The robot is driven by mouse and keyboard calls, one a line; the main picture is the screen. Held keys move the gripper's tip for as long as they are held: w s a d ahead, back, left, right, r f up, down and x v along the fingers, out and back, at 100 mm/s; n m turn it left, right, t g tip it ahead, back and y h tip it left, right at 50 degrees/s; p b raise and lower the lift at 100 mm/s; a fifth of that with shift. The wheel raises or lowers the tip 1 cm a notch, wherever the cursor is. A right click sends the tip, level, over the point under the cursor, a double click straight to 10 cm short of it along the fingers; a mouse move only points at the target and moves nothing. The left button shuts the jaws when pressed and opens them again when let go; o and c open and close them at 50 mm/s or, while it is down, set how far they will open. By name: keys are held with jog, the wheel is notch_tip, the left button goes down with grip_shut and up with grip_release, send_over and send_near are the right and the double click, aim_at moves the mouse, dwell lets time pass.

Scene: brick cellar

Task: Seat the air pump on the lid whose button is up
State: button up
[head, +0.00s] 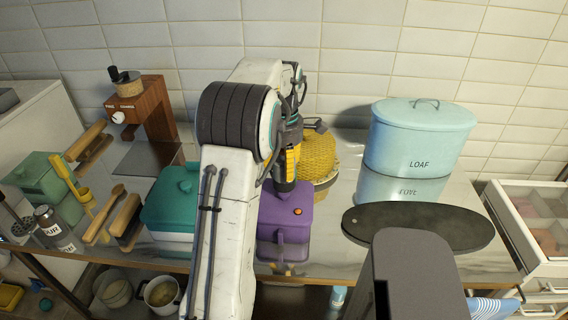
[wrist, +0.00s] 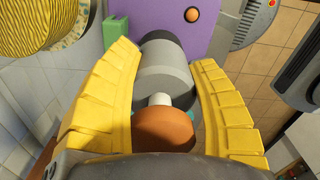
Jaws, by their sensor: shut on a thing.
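My gripper (head: 289,165) points down over the back part of a purple lidded box (head: 281,232). In the wrist view its yellow fingers (wrist: 165,62) are shut on the air pump (wrist: 165,75), with grey body, white rod and brown-orange knob. The purple lid (wrist: 160,15) lies beyond the pump; I cannot tell whether they touch. An orange button (head: 298,211) sits on the purple lid and also shows in the wrist view (wrist: 192,14); its height is unclear. A teal lidded box (head: 173,198) stands left, partly hidden by my arm. A green box (head: 42,177) stands far left.
A yellow woven basket (head: 318,155) stands just behind the purple box. A light-blue LOAF tin (head: 420,140) and a dark oval board (head: 418,226) are to the right. A wooden grinder (head: 145,108), brushes and shakers crowd the left. The tiled wall is behind.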

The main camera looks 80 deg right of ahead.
aim_at(284, 181)
jog(key=shift+f, duration=0.65)
dwell(1.9)
jog(key=shift+f+b, duration=1.25)
jog(key=shift+f, duration=0.8)
dwell(0.3)
jog(key=o, duration=1.3)
jog(key=shift+r, duration=0.1)
notch_tip(284, 181, up, 12)
jog(key=shift+f, duration=0.1)
dwell(0.3)
